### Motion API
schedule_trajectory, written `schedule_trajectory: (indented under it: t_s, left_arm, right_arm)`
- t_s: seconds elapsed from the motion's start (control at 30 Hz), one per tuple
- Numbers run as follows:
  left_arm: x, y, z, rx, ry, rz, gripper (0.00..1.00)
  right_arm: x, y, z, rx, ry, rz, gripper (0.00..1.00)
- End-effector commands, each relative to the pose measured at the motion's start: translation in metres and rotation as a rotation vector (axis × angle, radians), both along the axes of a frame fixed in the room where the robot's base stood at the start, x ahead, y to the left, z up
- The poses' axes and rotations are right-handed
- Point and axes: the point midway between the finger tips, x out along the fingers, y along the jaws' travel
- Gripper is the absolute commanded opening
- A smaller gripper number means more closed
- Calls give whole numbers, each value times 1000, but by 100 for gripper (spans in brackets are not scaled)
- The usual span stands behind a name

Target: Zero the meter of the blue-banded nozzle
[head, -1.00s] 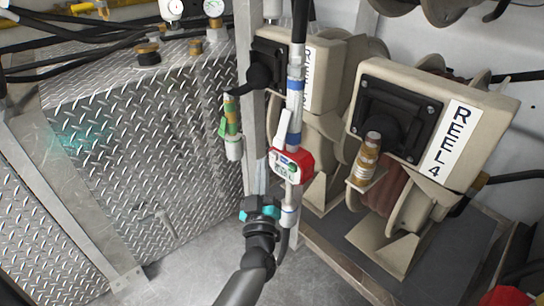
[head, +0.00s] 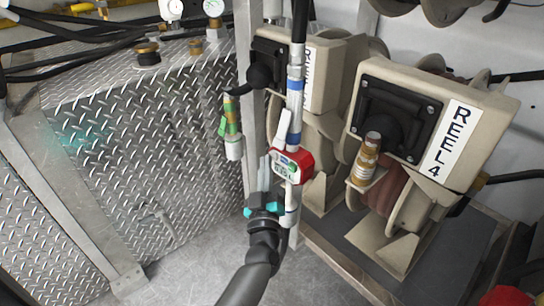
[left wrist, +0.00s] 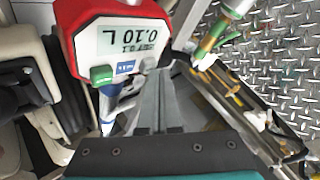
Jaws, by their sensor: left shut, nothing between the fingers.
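The blue-banded nozzle (head: 295,100) hangs upright from a black hose, with a white lever on its side. Its red meter (head: 291,166) shows a small display and buttons. In the left wrist view the meter (left wrist: 105,50) is close and upside down; its display reads 0.10 L, with a green button (left wrist: 103,75) and a blue button (left wrist: 124,68) on the same face. My left gripper (head: 264,168) is shut and empty, just left of and below the meter in the head view. Its fingers (left wrist: 158,85) point up beside the meter, apparently apart from it. My right gripper is out of view.
A green-banded nozzle (head: 232,130) hangs to the left, near a metal post. An orange-brown-banded nozzle (head: 366,160) hangs before the reel marked REEL 4 (head: 430,115). A diamond-plate tank (head: 130,120) stands at the left. The floor (head: 190,265) is clear below.

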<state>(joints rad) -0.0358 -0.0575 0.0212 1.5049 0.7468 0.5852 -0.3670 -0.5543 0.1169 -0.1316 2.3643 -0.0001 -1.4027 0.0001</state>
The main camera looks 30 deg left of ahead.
Motion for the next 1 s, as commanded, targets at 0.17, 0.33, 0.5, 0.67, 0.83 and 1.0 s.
schedule_trajectory:
  t_s: [0.17,0.33,0.5,0.67,0.83,1.0]
  left_arm:
    - [2,-1,0,0,0,0,0]
    - [4,-1,0,0,0,0,0]
    - [6,-2,0,0,1,0,0]
    - [8,-3,-1,-1,2,-1,0]
    - [10,-4,0,-1,2,-1,0]
    - [11,-4,0,0,1,-2,0]
  right_arm:
    - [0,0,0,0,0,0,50]
    - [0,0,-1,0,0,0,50]
    - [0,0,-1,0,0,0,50]
    - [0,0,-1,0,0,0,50]
    - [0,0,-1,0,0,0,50]
    - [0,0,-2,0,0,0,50]
